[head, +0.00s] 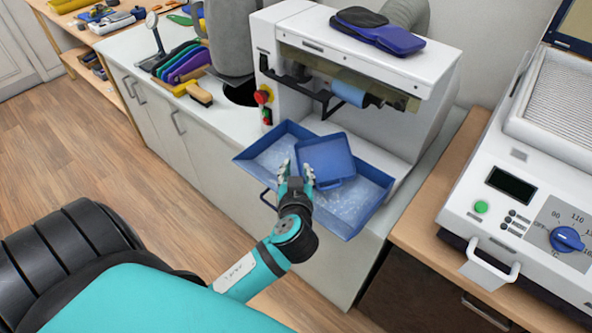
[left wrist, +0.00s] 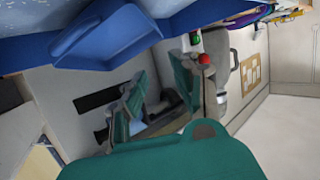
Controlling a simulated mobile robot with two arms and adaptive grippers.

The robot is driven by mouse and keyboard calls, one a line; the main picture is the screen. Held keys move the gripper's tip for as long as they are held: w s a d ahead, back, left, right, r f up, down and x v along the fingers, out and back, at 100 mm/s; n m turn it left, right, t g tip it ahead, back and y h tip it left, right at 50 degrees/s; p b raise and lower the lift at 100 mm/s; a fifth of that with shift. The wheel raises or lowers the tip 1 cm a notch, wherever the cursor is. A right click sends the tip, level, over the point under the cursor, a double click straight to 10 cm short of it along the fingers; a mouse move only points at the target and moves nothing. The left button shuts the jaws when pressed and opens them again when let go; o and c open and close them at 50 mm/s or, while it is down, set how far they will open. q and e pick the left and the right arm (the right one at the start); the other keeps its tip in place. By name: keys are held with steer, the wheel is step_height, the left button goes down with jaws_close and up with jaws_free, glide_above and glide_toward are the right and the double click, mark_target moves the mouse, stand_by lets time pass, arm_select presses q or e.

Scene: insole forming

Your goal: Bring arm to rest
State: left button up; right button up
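My left gripper (head: 296,172) reaches over the front of the grinding machine's large blue tray (head: 364,208), beside a smaller blue scoop (head: 328,155) resting in it. The gripper's two fingers stand apart with nothing visible between them. In the left wrist view the fingers (left wrist: 157,95) also show apart, and the scoop (left wrist: 112,36) is clear of them. My left arm comes in from the lower left, bent at the wrist. My right gripper is in neither view.
The white grinding machine (head: 290,72) has a red and green switch (head: 264,97). A rack of coloured tools (head: 183,65) stands to its left. A white heating unit (head: 530,190) stands on the right-hand cabinet. Open wooden floor (head: 70,140) lies to the left.

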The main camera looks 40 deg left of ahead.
arm_select(q)
steer(key=b+v, duration=0.1)
steer(key=v, duration=0.4)
steer(key=shift+s+d, duration=0.15)
steer(key=shift+d, duration=0.05)
steer(key=s+d+f+m+g+h, duration=0.3)
steer(key=s+f+m+g+h, duration=0.15)
steer(key=s+f, duration=0.3)
steer(key=s+d+f+m+g+h, duration=0.35)
steer(key=s+f+m, duration=0.2)
steer(key=s, duration=0.35)
step_height(320, 180, down, 29)
steer(key=s+g+b, duration=0.2)
steer(key=s+a+f+g, duration=0.1)
steer(key=s+a+f, duration=0.2)
steer(key=s+f, duration=1.2)
steer(key=shift+s+f+b, duration=0.3)
steer(key=shift+s+f, duration=0.05)
steer(key=shift+s, duration=0.05)
